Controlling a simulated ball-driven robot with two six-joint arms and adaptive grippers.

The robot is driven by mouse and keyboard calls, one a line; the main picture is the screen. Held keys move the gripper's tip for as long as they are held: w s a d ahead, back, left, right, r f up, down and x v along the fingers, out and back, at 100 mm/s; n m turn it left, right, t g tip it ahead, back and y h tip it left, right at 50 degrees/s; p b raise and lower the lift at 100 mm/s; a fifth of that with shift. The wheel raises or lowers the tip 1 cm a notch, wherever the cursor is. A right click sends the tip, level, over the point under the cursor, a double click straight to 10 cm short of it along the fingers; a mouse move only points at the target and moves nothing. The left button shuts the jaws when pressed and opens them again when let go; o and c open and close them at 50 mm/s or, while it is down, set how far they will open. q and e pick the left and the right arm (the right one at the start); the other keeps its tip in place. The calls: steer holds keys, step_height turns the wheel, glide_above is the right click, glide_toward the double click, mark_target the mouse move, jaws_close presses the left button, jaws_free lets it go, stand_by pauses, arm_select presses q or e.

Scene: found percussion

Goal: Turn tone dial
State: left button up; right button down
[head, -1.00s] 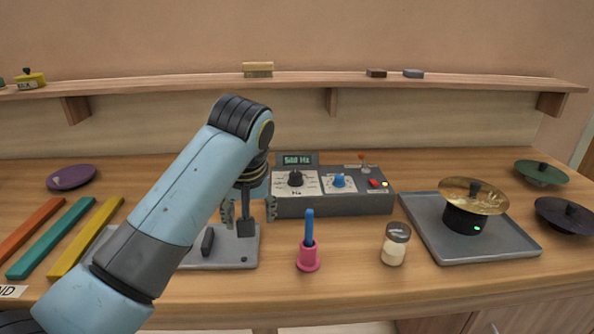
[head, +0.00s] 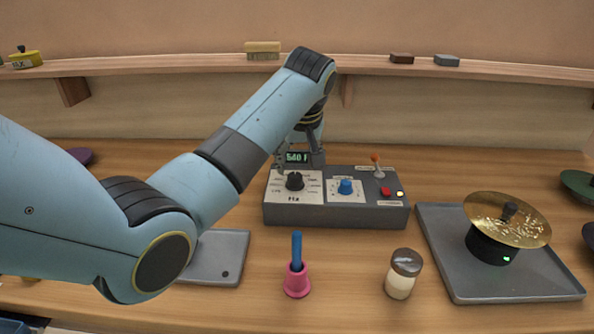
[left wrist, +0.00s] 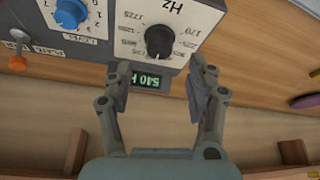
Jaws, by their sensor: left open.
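The grey tone box (head: 335,216) stands on the bench. Its black Hz dial (head: 295,181) is on the left of the top panel, on a white numbered scale. The dial also shows in the left wrist view (left wrist: 159,42). A blue level dial (head: 345,187) is to its right. The green display (left wrist: 149,83) reads about 540 H, its end cut off by a finger. My left gripper (head: 299,157) is open and empty at the display end of the box. In the left wrist view its fingertips (left wrist: 161,72) straddle the display, with the dial just beyond them, apart from it.
An orange-tipped lever (head: 377,164) and red button (head: 385,191) are on the box's right. A grey tray (head: 555,287) holds a brass cymbal (head: 507,218) on a black base. A shelf (head: 200,65) runs behind.

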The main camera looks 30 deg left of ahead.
mark_target(295, 176)
arm_select(q)
steer(key=x, duration=0.3)
steer(key=shift+w+a+f, duration=0.1)
steer(key=shift+w+f, duration=0.05)
steer(key=shift+f, duration=0.1)
steer(key=shift+x, duration=1.05)
steer(key=shift+f, duration=0.25)
steer(key=c, duration=1.1)
steer(key=shift+r+m+p, duration=0.15)
steer(key=shift+m+p, duration=0.15)
steer(key=shift+p, duration=0.15)
steer(key=shift+a+r+m+h+p, duration=0.1)
steer(key=shift+m+h+p, duration=0.3)
steer(key=shift+m+p, duration=0.65)
steer(key=shift+m+t+h+p, duration=0.4)
steer(key=shift+m+p, duration=0.65)
steer(key=shift+p, duration=0.15)
steer(key=shift+m+p, duration=0.3)
steer(key=shift+m, duration=0.2)
arm_select(e)
step_height(295, 176, up, 6)
steer(key=w, duration=0.1)
steer(key=shift+w+a, duration=0.2)
steer(key=shift+w, duration=0.2)
arm_select(q)
steer(key=shift+f+h, duration=0.2)
steer(key=shift+h, duration=0.1)
arm_select(e)
steer(key=shift+r, duration=0.1)
